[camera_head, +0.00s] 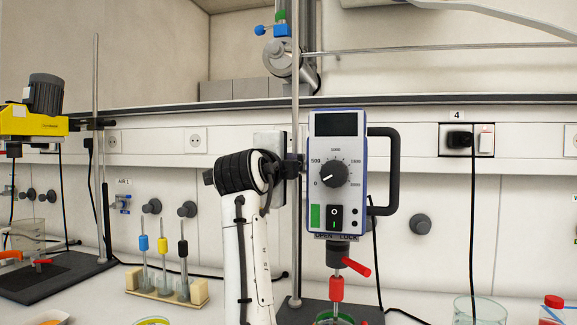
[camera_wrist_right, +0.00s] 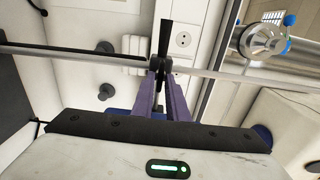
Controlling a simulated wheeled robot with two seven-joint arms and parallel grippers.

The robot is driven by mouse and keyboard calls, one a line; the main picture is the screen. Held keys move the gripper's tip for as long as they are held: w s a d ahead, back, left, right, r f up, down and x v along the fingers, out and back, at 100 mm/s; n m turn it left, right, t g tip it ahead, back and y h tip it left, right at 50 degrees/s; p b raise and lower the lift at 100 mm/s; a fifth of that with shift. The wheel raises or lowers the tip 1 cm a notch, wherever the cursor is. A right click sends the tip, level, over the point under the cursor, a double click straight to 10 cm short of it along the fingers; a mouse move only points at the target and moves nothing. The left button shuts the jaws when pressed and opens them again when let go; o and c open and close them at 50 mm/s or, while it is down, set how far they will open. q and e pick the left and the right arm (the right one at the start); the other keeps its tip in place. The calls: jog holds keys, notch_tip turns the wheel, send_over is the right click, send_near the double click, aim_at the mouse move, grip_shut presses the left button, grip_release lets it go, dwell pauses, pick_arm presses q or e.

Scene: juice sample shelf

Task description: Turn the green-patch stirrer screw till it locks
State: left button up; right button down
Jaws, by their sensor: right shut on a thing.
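The stirrer (camera_head: 349,190) with the green patch (camera_head: 315,216) hangs upright on a vertical metal rod (camera_head: 296,90). It has a dial, a dark display and a black side handle. A black clamp part (camera_head: 292,167) sits between my arm and the stirrer's left side. In the right wrist view, my right gripper (camera_wrist_right: 160,78) has its purple fingers closed around a black screw piece (camera_wrist_right: 165,38) by the rod. In the head view, my arm hides its fingers. I cannot tell how far the screw is turned. My left gripper is not in view.
A red lever (camera_head: 356,266) and red fitting (camera_head: 336,289) hang below the stirrer. A yellow stirrer (camera_head: 32,122) stands at the left. A wooden rack (camera_head: 166,293) of tubes is left of my arm. A glass beaker (camera_head: 480,311) and red-capped bottle (camera_head: 553,302) stand at the right.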

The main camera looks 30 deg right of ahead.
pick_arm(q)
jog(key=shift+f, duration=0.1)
pick_arm(e)
jog(key=shift+f, duration=0.15)
jog(key=c, duration=1.8)
grip_release()
jog(key=shift+s+a, duration=0.1)
